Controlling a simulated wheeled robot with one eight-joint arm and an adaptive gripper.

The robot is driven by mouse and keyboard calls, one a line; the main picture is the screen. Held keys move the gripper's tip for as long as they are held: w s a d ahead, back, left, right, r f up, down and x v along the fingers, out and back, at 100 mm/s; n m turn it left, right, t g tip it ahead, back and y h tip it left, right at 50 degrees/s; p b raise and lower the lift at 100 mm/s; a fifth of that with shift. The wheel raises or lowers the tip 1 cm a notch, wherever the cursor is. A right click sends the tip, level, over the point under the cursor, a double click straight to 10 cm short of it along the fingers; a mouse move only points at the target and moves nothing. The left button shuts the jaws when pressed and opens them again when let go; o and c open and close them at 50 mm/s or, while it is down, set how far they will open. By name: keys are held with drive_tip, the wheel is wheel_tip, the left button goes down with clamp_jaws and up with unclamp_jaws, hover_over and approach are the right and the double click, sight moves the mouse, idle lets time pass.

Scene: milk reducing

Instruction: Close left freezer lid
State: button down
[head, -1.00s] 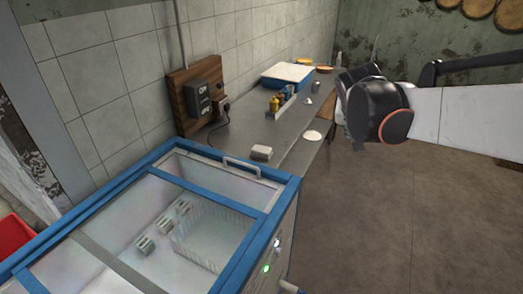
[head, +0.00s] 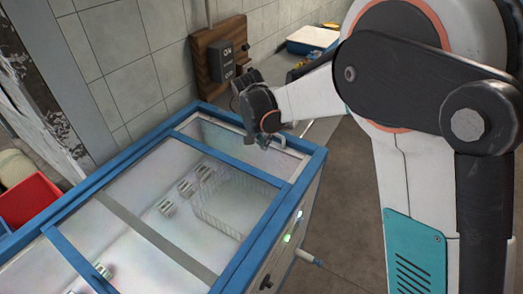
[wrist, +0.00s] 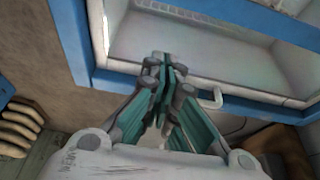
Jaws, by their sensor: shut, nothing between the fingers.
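The chest freezer with a blue rim (head: 304,165) fills the lower left of the head view. It has blue cross bars (head: 230,160) and a grey strip (head: 150,235) across its top. I cannot tell for sure where each glass lid lies. A pale handle (head: 288,139) is at the far end; a white handle (wrist: 214,101) also shows in the wrist view, just right of my fingers. My gripper (head: 268,138) is over that far end, close to the handle. In the wrist view my gripper (wrist: 165,62) is shut and empty; contact with the freezer cannot be told.
Several small pale blocks (head: 186,188) and a wire basket (head: 222,210) are inside the freezer. A red bin (head: 28,198) stands at the left. A wooden board with a switch box (head: 222,62) is on the wall. Bare floor (head: 335,240) lies right of the freezer.

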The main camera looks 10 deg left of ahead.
drive_tip(key=b+x, duration=0.2)
drive_tip(key=x, duration=0.7)
drive_tip(key=shift+w+f+b, duration=0.2)
drive_tip(key=shift+f+b, duration=0.05)
drive_tip(key=shift+b, duration=0.1)
drive_tip(key=shift+s+a+b, duration=0.25)
drive_tip(key=shift+s+a, duration=0.05)
drive_tip(key=shift+s, duration=0.6)
drive_tip(key=shift+s+a+b, duration=0.2)
drive_tip(key=shift+s+a, duration=0.15)
drive_tip(key=shift+s, duration=0.55)
drive_tip(key=shift+s+r, duration=0.1)
